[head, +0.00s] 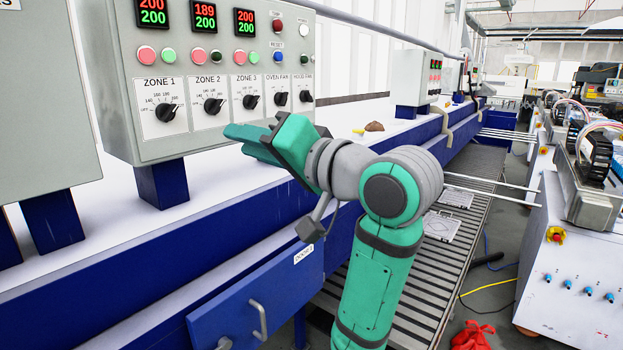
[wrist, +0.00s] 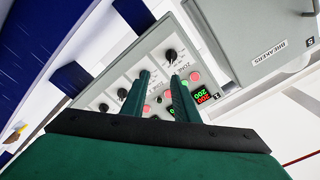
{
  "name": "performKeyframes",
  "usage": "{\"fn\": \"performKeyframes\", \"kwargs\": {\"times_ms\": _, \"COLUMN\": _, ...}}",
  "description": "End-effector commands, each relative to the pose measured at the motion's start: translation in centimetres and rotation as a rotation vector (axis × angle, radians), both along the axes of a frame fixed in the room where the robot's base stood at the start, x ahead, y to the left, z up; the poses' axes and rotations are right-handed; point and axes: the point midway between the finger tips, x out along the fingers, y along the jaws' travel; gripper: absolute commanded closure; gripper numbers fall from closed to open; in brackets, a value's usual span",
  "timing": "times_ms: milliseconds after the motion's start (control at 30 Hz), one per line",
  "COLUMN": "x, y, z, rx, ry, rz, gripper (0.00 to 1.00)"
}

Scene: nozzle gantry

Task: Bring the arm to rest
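My arm (head: 385,215), green and grey, rises from the bottom of the head view and bends left at the wrist. My gripper (head: 243,141) points left in front of the lower part of the grey control panel (head: 145,88), below the zone dials. In the wrist view my gripper (wrist: 160,80) shows two green fingers with a gap between them. Nothing is held in the gap, and the panel's dials and buttons lie beyond the fingertips. Whether the fingers touch the panel is hard to tell, but they look apart from it.
A blue oven body (head: 160,250) with a handled door (head: 262,305) runs below the panel. A roller conveyor (head: 400,290) passes right of it, behind my arm. A white cabinet (head: 570,270) stands at the right. A grey breaker box (wrist: 262,40) is beside the panel.

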Motion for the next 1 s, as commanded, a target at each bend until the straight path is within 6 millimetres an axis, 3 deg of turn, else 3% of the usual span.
{"fn": "performKeyframes", "kwargs": {"times_ms": 267, "x": 3.0, "y": -0.5, "z": -5.1, "rx": 0.049, "ry": 0.022, "rz": -0.050, "gripper": 0.73}}
{"fn": "performKeyframes", "kwargs": {"times_ms": 367, "x": 4.4, "y": -0.8, "z": -8.2, "rx": 0.070, "ry": 0.033, "rz": -0.081, "gripper": 0.73}}
{"fn": "performKeyframes", "kwargs": {"times_ms": 700, "x": 7.9, "y": -3.3, "z": -21.4, "rx": 0.123, "ry": 0.064, "rz": -0.251, "gripper": 0.73}}
{"fn": "performKeyframes", "kwargs": {"times_ms": 1000, "x": 7.4, "y": -5.0, "z": -33.4, "rx": 0.107, "ry": 0.080, "rz": -0.402, "gripper": 0.73}}
